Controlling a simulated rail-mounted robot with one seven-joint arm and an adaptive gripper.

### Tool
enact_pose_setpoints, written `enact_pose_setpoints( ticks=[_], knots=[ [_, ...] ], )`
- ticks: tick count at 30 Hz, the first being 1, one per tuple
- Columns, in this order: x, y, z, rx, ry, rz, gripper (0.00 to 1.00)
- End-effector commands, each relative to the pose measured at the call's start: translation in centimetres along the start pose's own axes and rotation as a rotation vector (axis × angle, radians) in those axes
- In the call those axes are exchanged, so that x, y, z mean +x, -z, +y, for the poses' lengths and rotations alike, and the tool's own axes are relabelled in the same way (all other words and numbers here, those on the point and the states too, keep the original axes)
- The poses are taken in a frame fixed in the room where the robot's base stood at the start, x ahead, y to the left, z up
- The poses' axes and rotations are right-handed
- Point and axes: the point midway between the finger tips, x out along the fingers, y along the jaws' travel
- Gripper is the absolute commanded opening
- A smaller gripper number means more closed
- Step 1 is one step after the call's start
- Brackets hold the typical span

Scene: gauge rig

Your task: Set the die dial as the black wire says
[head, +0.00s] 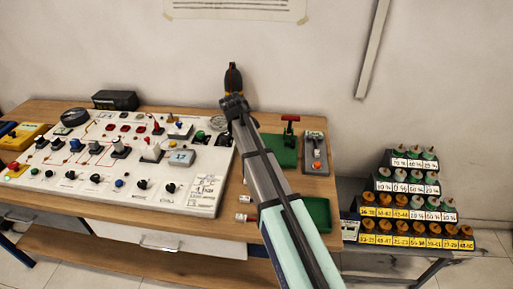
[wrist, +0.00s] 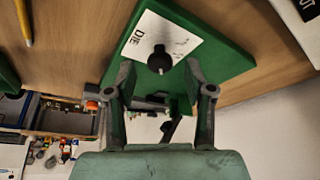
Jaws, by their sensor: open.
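The die dial is a black knob (wrist: 159,60) on a white card (wrist: 158,38) marked DIE, fixed to a green board (wrist: 228,62) in the wrist view. The card has faint marks around the knob that I cannot read. My gripper (wrist: 159,74) is open, its two fingers apart on either side of the knob's near side. Nothing is between the fingers that I can see as held; contact with the knob cannot be told. I cannot make out a black wire for certain.
A white panel (head: 205,199) with knobs, switches and red lines covers the left of the wooden table. A green board with a red lever (head: 290,119) and a grey switch box (head: 315,150) stand behind my arm. Weights on stepped racks (head: 412,216) are at right. A pencil (wrist: 24,22) lies nearby.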

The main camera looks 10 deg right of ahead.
Motion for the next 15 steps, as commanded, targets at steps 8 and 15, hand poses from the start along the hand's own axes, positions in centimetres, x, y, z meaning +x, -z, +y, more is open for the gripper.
enact_pose_setpoints(
  ticks=[8,15],
  knots=[
    [-5.0,0.0,-0.1,0.000,0.003,0.000,0.53],
    [-9.1,0.0,-0.1,0.000,0.001,0.000,0.53]
  ],
)
